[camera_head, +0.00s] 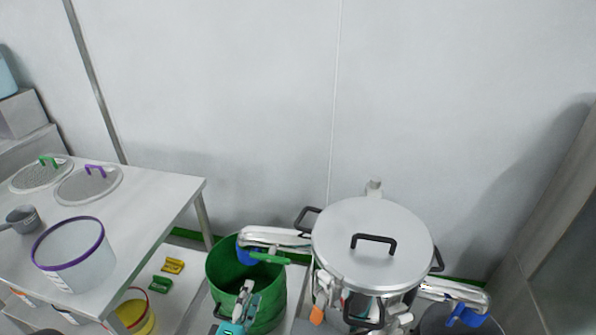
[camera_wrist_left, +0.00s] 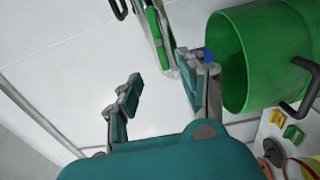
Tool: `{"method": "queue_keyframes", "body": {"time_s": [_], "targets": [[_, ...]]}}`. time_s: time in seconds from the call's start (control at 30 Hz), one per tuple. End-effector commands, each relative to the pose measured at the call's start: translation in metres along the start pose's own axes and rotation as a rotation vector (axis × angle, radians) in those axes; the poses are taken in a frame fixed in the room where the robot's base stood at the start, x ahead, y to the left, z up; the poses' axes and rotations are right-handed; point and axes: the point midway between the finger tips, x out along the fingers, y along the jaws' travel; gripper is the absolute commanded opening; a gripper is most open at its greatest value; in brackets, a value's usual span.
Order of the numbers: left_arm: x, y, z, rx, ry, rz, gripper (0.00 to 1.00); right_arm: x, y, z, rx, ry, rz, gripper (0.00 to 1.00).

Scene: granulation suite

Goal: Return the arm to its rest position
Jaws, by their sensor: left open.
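My left gripper (camera_head: 245,288) is teal and grey and shows at the bottom of the head view, in front of the green drum (camera_head: 216,262). In the left wrist view its two fingers are spread with an empty gap (camera_wrist_left: 160,88) between them. Nothing is held. The green drum also shows in the wrist view (camera_wrist_left: 235,70), to the right of the fingers and apart from them. Most of my left arm is hidden. My right gripper is in neither view.
A lidded steel vessel (camera_head: 373,222) with black handles stands right of the drum. A metal spout with a green handle (camera_head: 269,258) reaches over the drum. A table (camera_head: 150,195) at left holds a purple-rimmed tub (camera_head: 85,262), a scoop (camera_head: 22,218) and round sieves. Small yellow and green items lie below.

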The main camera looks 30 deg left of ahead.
Motion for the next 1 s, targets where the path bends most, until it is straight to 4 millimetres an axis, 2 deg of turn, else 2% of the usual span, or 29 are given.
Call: {"method": "queue_keyframes", "body": {"time_s": [0.13,0.23,0.27,0.37,0.47,0.5,0.57,0.6,0.67,0.7,0.83,0.9,1.0], "targets": [[0.0,-0.002,0.0,0.005,-0.002,-0.004,0.41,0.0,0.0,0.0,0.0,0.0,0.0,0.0],[-0.002,-0.02,0.005,0.056,-0.02,-0.043,0.41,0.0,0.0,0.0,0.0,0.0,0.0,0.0],[-0.003,-0.032,0.008,0.085,-0.032,-0.067,0.41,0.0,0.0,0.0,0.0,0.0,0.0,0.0],[-0.013,-0.085,0.021,0.238,-0.101,-0.178,0.41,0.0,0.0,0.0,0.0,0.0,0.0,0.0],[-0.035,-0.155,0.035,0.446,-0.217,-0.321,0.41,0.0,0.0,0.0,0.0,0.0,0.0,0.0],[-0.046,-0.183,0.04,0.534,-0.272,-0.377,0.41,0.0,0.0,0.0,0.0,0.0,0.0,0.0],[-0.068,-0.224,0.046,0.663,-0.365,-0.459,0.41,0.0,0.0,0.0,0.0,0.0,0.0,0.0],[-0.084,-0.25,0.048,0.748,-0.431,-0.511,0.41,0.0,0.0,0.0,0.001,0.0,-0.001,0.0],[-0.111,-0.287,0.05,0.874,-0.54,-0.585,0.41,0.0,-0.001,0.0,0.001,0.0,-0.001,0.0],[-0.131,-0.31,0.05,0.956,-0.617,-0.632,0.41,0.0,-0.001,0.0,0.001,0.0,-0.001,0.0],[-0.199,-0.371,0.04,1.199,-0.881,-0.758,0.41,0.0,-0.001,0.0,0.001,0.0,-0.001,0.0],[-0.234,-0.394,0.031,1.31,-1.023,-0.808,0.41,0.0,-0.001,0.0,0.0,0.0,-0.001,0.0],[-0.279,-0.417,0.015,1.44,-1.214,-0.859,0.41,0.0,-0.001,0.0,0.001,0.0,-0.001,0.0]]}}
